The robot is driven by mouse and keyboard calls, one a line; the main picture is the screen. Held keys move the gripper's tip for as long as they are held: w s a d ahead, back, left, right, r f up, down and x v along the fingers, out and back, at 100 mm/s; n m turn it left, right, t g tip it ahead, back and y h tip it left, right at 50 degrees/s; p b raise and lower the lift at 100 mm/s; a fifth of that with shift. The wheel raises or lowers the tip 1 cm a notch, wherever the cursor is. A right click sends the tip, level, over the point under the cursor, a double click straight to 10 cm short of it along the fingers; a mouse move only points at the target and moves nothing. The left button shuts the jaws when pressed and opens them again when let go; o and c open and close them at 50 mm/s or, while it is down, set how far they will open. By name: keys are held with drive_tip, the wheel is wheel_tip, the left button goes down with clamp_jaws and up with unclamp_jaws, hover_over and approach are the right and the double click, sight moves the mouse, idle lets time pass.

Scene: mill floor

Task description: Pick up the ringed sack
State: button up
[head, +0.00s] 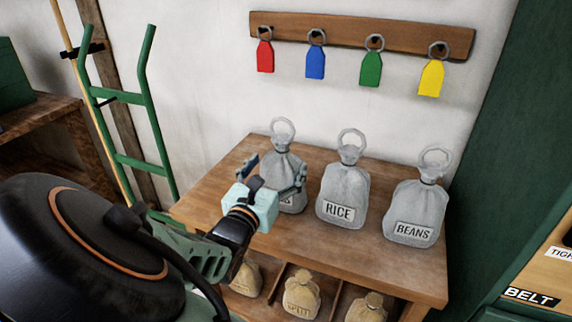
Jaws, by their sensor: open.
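Three grey sacks, each with a ring on top, stand upright on a wooden table (292,238). The left sack (283,163) is partly hidden by my gripper, and only the end of its label shows. The middle sack (342,188) is labelled RICE. The right sack (415,208) is labelled BEANS. My gripper (275,170) is open, with its fingers on either side of the left sack's body, below its ring. I cannot tell whether the fingers touch it.
Several coloured tags hang from a wooden rail (365,34) on the wall. Tan sacks (301,295) sit in compartments under the tabletop. A green hand truck (125,98) stands at left. A green cabinet (515,140) closes off the right side.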

sight(279, 159)
drive_tip(key=x, duration=0.2)
drive_tip(key=b+x, duration=0.1)
drive_tip(key=shift+w+a+f+b, duration=0.1)
drive_tip(key=shift+w+b, duration=0.2)
drive_tip(key=shift+w, duration=0.75)
drive_tip(key=shift+c, duration=0.7)
clamp_jaws()
drive_tip(key=shift+r, duration=0.25)
